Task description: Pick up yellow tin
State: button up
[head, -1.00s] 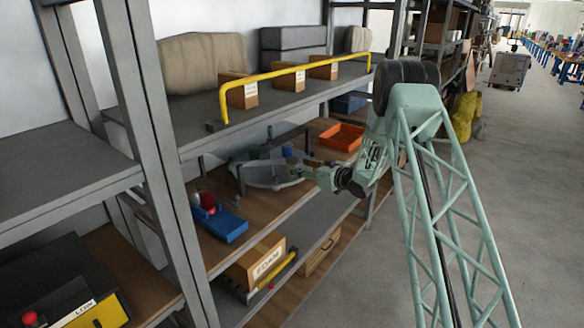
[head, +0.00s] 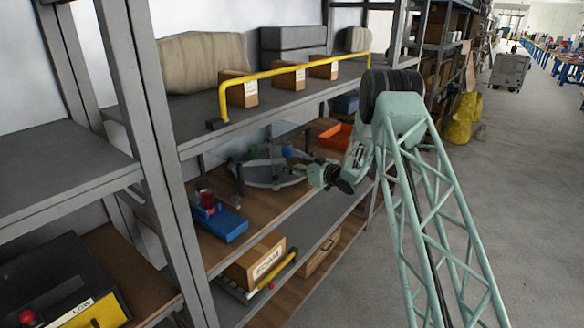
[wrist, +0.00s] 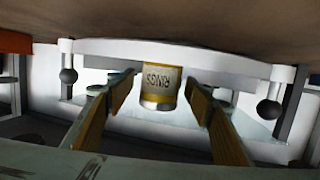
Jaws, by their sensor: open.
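The yellow tin (wrist: 158,85) shows in the wrist view with an upside-down RINGS label and a pale metal end. My gripper (wrist: 159,92) is open, with one finger on each side of the tin near its sides. Small gaps seem to show; whether either finger touches the tin I cannot tell. In the head view my gripper (head: 294,161) reaches over the grey round-edged tray (head: 268,182) on the middle shelf. I cannot make out the tin there.
An orange bin (head: 337,136) stands behind my wrist on the same shelf. A blue device with a red part (head: 226,224) sits nearer the front. The shelf above, with a yellow rail (head: 290,70), limits height. Dark posts stand around the tray.

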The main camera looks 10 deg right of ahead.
aim_at(292, 158)
jog(key=shift+c, duration=0.5)
jog(key=c, duration=1)
jog(key=shift+r, duration=0.15)
jog(key=shift+r+p, duration=0.45)
jog(key=shift+r, duration=1.2)
jog(key=s, duration=0.5)
jog(key=s+r+p, duration=0.1)
jog(key=s, duration=1)
jog(key=shift+r, duration=0.25)
